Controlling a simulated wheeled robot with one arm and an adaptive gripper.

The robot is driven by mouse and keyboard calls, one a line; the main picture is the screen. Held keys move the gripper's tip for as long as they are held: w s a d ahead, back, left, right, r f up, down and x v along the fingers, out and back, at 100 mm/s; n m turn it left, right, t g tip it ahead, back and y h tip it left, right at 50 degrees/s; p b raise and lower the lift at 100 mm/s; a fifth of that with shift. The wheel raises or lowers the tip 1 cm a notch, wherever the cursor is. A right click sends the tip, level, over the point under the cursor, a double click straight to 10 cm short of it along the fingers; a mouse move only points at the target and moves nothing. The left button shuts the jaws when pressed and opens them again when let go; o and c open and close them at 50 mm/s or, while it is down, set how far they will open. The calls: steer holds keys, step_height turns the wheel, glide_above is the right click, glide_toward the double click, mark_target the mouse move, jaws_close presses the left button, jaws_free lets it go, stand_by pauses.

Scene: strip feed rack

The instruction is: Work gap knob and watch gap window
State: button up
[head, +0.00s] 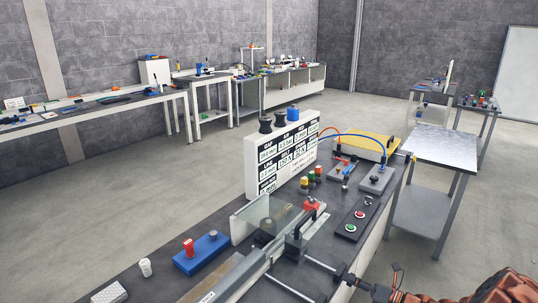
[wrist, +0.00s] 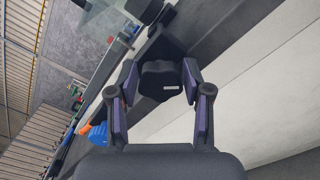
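In the wrist view a black lobed knob (wrist: 160,80) with a small white mark sits between the two purple-padded fingers of my gripper (wrist: 161,82). The fingers are on both sides of it and very close; I cannot tell whether both pads press on it. In the head view my gripper (head: 378,291) is low at the right, by the bench's front edge, and the knob is hard to make out there. A white display panel (head: 258,172) on the bench carries several black windows with numbers, one labelled GAP; the digits are too small to read surely.
The bench bears a clear guard (head: 254,212), a blue block with a red knob (head: 201,252), a button box (head: 357,219) and a yellow unit (head: 365,147). Metal rods (head: 294,290) jut toward my gripper. A steel table (head: 447,149) stands at the right. The floor between is clear.

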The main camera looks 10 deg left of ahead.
steer(key=p+v, duration=0.1)
steer(key=v, duration=0.5)
steer(key=shift+p, duration=0.3)
stand_by(0.5)
steer(key=o, duration=0.3)
steer(key=shift+o, duration=0.2)
steer(key=p+v, duration=0.1)
steer(key=v, duration=0.5)
stand_by(0.5)
